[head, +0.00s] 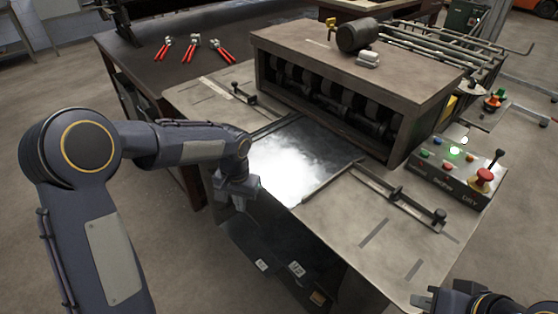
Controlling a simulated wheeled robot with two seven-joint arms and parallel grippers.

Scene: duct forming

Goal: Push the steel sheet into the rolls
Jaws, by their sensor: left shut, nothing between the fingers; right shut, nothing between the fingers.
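The steel sheet (290,165) is shiny and lies flat on the machine's infeed table between two guide rails. Its far end is close to the dark rolls (335,95) inside the machine housing. My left gripper (240,202) is shut and empty at the sheet's near left edge; I cannot tell whether it touches the sheet. My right gripper (425,300) is shut and empty at the bottom right, apart from the sheet, and is partly cut off by the picture's edge.
A control box (455,170) with coloured buttons, a lit green lamp and a red knob stands at the right. Guide rails (400,195) flank the sheet. Red-handled pliers (195,48) lie on the dark bench behind. A mallet (357,36) lies on the housing.

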